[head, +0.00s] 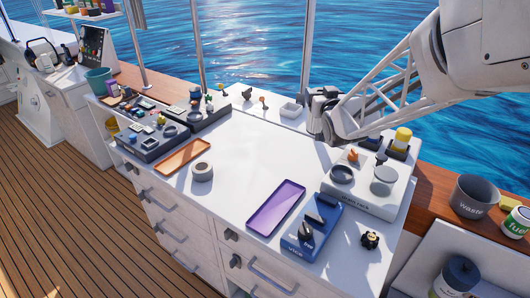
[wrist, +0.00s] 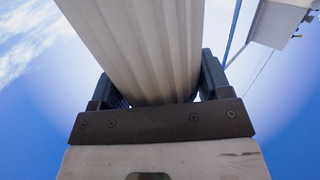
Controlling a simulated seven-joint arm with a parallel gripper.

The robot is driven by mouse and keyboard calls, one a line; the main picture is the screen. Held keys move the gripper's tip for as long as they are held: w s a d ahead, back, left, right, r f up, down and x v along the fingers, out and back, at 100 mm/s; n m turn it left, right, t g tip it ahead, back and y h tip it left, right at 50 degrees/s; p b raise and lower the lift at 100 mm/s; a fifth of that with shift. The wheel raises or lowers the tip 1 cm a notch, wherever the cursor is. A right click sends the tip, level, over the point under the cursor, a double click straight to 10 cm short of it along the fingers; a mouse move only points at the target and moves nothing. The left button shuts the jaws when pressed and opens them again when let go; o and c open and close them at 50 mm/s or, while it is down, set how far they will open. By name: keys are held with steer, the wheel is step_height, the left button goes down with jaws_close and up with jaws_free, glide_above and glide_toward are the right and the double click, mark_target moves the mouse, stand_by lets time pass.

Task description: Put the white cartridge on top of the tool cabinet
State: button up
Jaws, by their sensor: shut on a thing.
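The white cartridge (wrist: 140,35), pale and ribbed lengthwise, fills the upper middle of the wrist view. My gripper (wrist: 160,82) is shut on it, with one dark finger against each side. In the head view I cannot make out the cartridge; my arm reaches in from the upper right. The white cabinet with drawers, seemingly the tool cabinet (head: 255,150), stands in the middle of the head view, with a bare stretch in the centre of its top.
On the cabinet top are an orange tray (head: 182,157), a tape roll (head: 202,171), a purple tray (head: 276,207), a blue vice block (head: 312,232) and a white rack (head: 360,193). Dark organisers (head: 150,140) sit at the left. A waste bin (head: 475,197) stands right.

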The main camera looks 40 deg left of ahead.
mark_target(310, 130)
steer(key=shift+s+a+y, duration=0.15)
steer(key=shift+s+a, duration=0.3)
steer(key=shift+a, duration=0.2)
steer(key=shift+s+a+y, duration=0.15)
steer(key=shift+s+a, duration=0.25)
steer(key=shift+a, duration=0.2)
step_height(310, 130, down, 4)
steer(key=shift+r, duration=0.1)
steer(key=shift+f, duration=0.7)
steer(key=shift+f, duration=3.05)
steer(key=shift+f, duration=2)
